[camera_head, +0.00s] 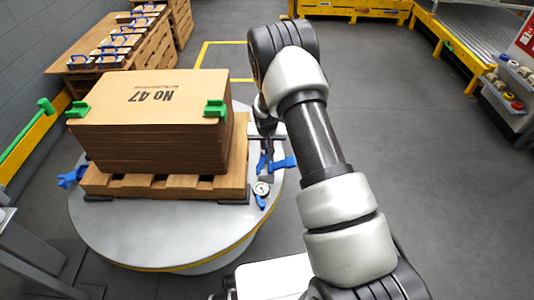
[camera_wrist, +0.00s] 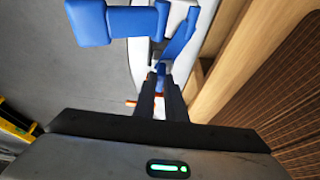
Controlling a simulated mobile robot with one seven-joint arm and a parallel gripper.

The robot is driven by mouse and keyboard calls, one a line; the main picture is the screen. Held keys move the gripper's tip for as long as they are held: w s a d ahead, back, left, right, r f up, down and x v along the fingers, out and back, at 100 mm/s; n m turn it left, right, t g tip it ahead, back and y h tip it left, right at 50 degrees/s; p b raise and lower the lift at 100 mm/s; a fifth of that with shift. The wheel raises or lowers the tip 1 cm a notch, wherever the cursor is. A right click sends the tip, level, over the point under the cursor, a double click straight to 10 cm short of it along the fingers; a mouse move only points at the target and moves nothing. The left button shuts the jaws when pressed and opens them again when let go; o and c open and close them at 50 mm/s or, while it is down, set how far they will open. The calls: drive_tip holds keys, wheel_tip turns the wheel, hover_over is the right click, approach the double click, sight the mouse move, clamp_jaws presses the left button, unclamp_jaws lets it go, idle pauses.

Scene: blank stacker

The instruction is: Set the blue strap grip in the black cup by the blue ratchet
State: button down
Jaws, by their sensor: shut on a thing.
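My gripper (camera_wrist: 160,88) is shut on a small blue piece, which I take to be the blue strap grip (camera_wrist: 161,70); only part of it shows between the fingertips. In the head view my gripper (camera_head: 265,141) is low over the right rim of the round table, beside the pallet. Just past it in the wrist view is a larger blue body with a thick bar and a slanted lever, seemingly the blue ratchet (camera_wrist: 88,22). This ratchet also shows in the head view (camera_head: 284,163). I cannot make out the black cup in either view.
A pallet (camera_head: 160,186) on the round grey table (camera_head: 150,238) carries a stack of brown sheets (camera_head: 155,100) with green corner clips. A dial gauge (camera_head: 261,188) lies near the right rim. Another blue device (camera_head: 72,177) is at the left. Floor to the right is clear.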

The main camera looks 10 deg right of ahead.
drive_tip(key=shift+f+b, duration=0.4)
drive_tip(key=shift+f, duration=1.2)
drive_tip(key=shift+f, duration=0.2)
drive_tip(key=c, duration=1.8)
unclamp_jaws()
